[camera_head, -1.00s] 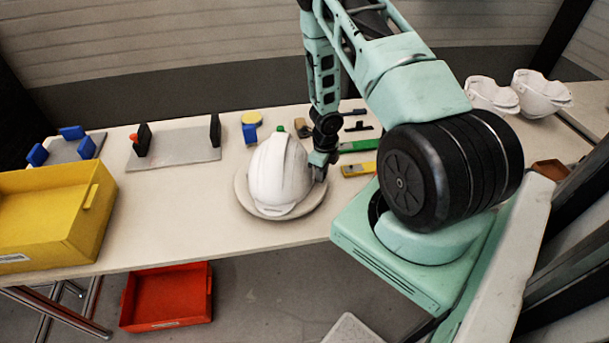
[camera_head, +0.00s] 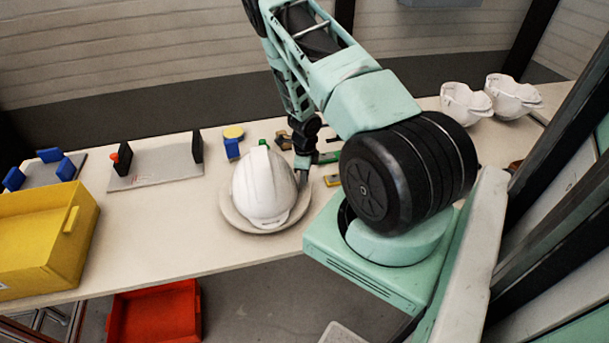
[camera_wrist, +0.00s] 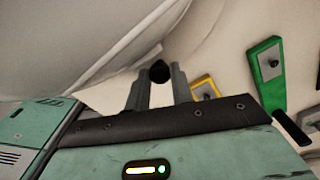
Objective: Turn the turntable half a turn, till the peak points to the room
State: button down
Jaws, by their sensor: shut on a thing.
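The white helmet shell (camera_head: 262,186) sits upright on the round pale turntable (camera_head: 236,220) near the table's front edge. Its peak side faces the front of the table, toward me. My gripper (camera_head: 302,180) is low at the turntable's right side, beside the helmet, partly hidden by my arm. In the wrist view, the two fingers of my gripper (camera_wrist: 158,88) are closed around a small black knob (camera_wrist: 158,71) beside the turntable's rim. The helmet shell (camera_wrist: 60,40) fills the upper left of that view, close to the fingers.
A green tool (camera_wrist: 268,72) and a yellow one (camera_wrist: 205,86) lie right of the fingers. A yellow bin (camera_head: 40,235) and grey fixture plates (camera_head: 155,172) stand left. More white shells (camera_head: 466,104) stand at the back right. A red bin (camera_head: 155,315) is below the table.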

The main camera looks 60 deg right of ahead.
jog(key=shift+w+a, duration=0.1)
jog(key=shift+a, duration=0.05)
jog(key=c, duration=1.2)
grip_release()
notch_tip(320, 180, up, 17)
jog(key=b, duration=0.2)
jog(key=shift+r, duration=0.2)
